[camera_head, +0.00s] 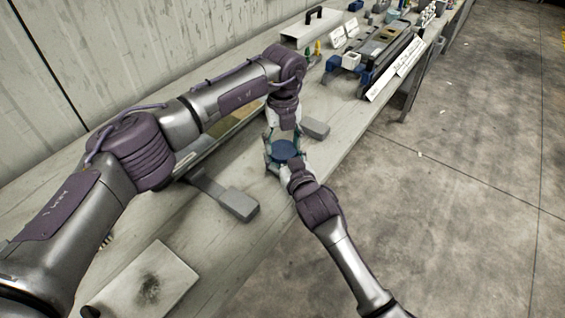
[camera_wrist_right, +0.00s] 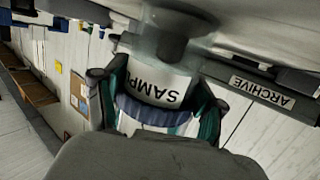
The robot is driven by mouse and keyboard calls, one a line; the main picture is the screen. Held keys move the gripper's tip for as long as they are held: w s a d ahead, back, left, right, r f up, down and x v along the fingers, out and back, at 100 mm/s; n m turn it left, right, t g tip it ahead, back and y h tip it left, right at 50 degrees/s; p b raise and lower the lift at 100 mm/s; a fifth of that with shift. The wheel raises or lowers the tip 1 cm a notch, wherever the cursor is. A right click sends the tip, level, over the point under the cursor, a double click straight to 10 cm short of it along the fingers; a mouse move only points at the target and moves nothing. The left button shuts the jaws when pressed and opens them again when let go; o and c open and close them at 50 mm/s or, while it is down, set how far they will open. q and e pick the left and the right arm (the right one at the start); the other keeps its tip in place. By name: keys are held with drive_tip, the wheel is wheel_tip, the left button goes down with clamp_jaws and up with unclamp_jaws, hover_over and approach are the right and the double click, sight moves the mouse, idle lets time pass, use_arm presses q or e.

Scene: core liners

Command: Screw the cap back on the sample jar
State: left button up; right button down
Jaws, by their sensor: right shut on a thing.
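The sample jar (camera_wrist_right: 158,80) stands upright on the bench, with a white label reading "SAMP"; the right wrist view shows it upside down. Its blue cap (camera_head: 285,149) is seated at the jar's top and also shows as a blue band in the right wrist view (camera_wrist_right: 155,112). My right gripper (camera_head: 290,163) comes in from the near side, shut with its fingers on both sides of the cap. My left gripper (camera_head: 283,134) reaches in from the far side, close around the jar; its fingertips overlap the jar and right gripper, so its grip is unclear.
A grey block on a flat bar (camera_head: 238,204) lies left of the jar, and a small grey block (camera_head: 315,128) behind it. A stained pale plate (camera_head: 146,284) lies at the near left. A rack, signs and a handled case (camera_head: 311,27) stand farther back.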

use_arm(q)
drive_tip(key=o, duration=0.4)
drive_tip(key=shift+s+f, duration=0.1)
drive_tip(key=shift+f, duration=0.3)
drive_tip(key=shift+r, duration=0.2)
drive_tip(key=shift+r, duration=2.15)
drive_tip(key=shift+o, duration=1.3)
drive_tip(key=shift+r, duration=0.1)
wheel_tip(320, 180, up, 12)
